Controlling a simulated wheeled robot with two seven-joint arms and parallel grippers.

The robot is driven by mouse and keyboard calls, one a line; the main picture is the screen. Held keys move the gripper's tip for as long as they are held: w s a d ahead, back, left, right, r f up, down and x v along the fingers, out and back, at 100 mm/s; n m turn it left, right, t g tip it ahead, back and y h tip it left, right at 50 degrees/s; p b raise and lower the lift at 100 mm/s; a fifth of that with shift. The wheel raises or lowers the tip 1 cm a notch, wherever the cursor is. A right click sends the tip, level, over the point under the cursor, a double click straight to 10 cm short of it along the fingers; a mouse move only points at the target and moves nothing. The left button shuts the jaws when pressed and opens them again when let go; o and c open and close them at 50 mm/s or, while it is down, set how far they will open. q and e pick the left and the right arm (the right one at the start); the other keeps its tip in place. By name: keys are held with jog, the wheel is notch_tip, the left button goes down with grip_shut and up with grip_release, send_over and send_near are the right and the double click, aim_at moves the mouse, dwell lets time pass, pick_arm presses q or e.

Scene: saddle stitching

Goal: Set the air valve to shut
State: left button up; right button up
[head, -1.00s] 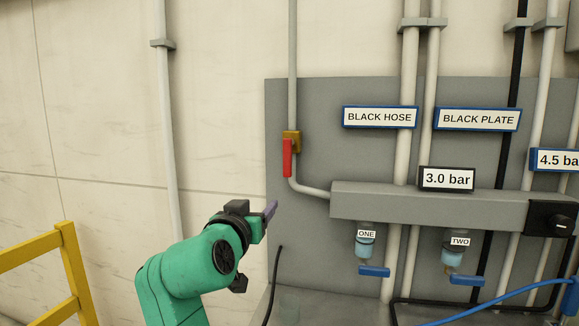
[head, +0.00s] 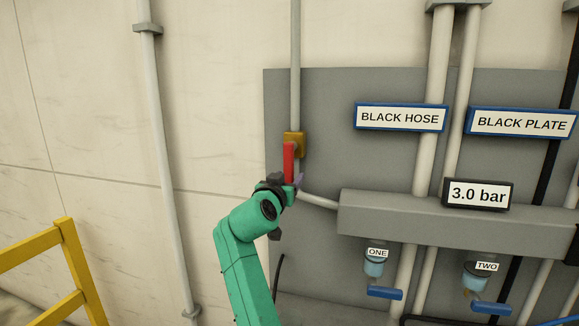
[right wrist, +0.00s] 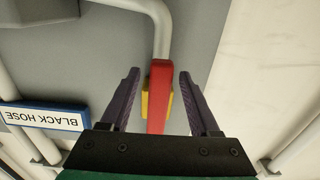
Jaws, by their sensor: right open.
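The air valve has a red lever (head: 289,162) on a brass-yellow body (head: 294,143), set in a grey vertical pipe. The lever hangs down, in line with the pipe. My right gripper (head: 292,184) is at the lever's lower end in the head view. In the right wrist view, the open fingers of my right gripper (right wrist: 155,100) stand on either side of the red lever (right wrist: 159,95), with a gap on each side. The yellow valve body (right wrist: 145,104) shows behind the lever. My left gripper is not in view.
A grey manifold (head: 390,222) with a 3.0 bar display (head: 478,194) lies right of the valve. Blue-handled drains ONE (head: 385,293) and TWO (head: 491,308) hang below it. A yellow rail (head: 75,265) stands at left.

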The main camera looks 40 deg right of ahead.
jog(key=shift+w+d+r, duration=0.15)
jog(key=shift+w+d, duration=0.1)
jog(key=shift+d, duration=0.1)
jog(key=shift+s+a, duration=0.1)
jog(key=shift+a, duration=0.1)
jog(key=shift+d, duration=0.1)
grip_shut()
dwell(1.0)
